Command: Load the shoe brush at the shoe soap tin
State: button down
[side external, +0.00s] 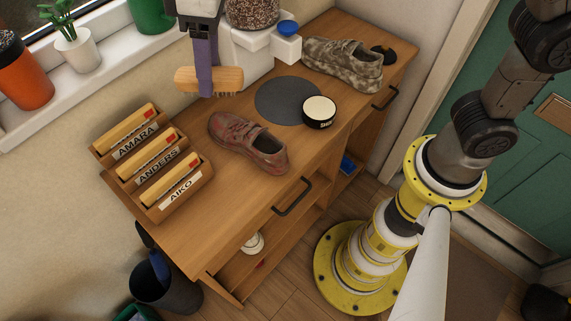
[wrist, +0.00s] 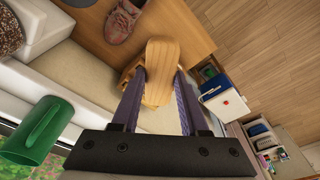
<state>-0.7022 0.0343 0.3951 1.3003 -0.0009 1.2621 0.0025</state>
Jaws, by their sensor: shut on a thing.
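The shoe brush (side external: 226,78) is a light wooden block with bristles pointing down. My gripper (side external: 204,92) is shut on it and holds it above the back of the wooden bench top, left of the round mat. In the wrist view the brush (wrist: 160,62) sits between the two purple fingers of my gripper (wrist: 161,77). The shoe soap tin (side external: 319,111) is a round black tin with a pale top. It stands open at the right edge of the dark mat, to the right of and apart from the brush.
A dark round mat (side external: 284,97) lies on the bench (side external: 262,193). A reddish shoe (side external: 250,145) is in front, and a camouflage shoe (side external: 343,63) at the back right. Wooden holders with name labels (side external: 172,186) stand at the left. A coffee-machine-like white appliance (side external: 245,50) is behind my gripper.

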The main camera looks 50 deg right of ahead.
jog(key=shift+f, duration=0.1)
dwell(0.4)
jog(key=shift+w+a+f, duration=0.2)
jog(key=shift+w+a, duration=0.05)
jog(key=shift+w, duration=0.15)
jog(key=w+d+f+m, duration=0.2)
jog(key=d+f+m, duration=0.2)
jog(key=d+f, duration=0.6)
jog(key=s+d+f+m+h, duration=0.1)
jog(key=s+d+f+m, duration=0.15)
jog(key=d, duration=0.55)
jog(key=s+d+f+m, duration=0.2)
jog(key=d+f+m, duration=0.15)
jog(key=d, duration=0.55)
jog(key=shift+n, duration=0.5)
jog(key=shift+a+f, duration=0.1)
jog(key=shift+f, duration=3.3)
jog(key=shift+f, duration=0.6)
jog(key=shift+r, duration=0.1)
notch_tip(320, 180, up, 7)
